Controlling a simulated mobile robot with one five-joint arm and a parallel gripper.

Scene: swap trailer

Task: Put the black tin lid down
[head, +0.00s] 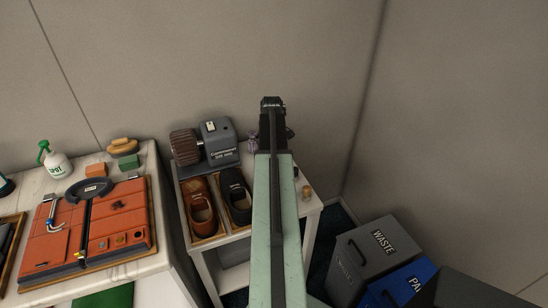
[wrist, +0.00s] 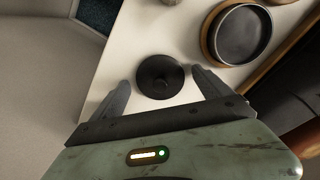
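The black tin lid (wrist: 160,77), round with a small knob on top, shows in the wrist view and appears to lie flat on the white table top (wrist: 122,62). My gripper (wrist: 161,75) is open, with one finger on each side of the lid and a visible gap at both sides. An open dark round tin (wrist: 242,36) with a tan rim or base stands beyond the lid to the right. In the head view my arm covers the lid, and the fingertips cannot be made out.
The small white table also carries a grey motor-like machine (head: 208,143), a brown shoe (head: 203,213) and a black shoe (head: 236,193) in wooden trays. A grey waste bin (head: 374,255) and a blue bin (head: 402,287) stand at right. A marble-topped counter (head: 150,266) stands left.

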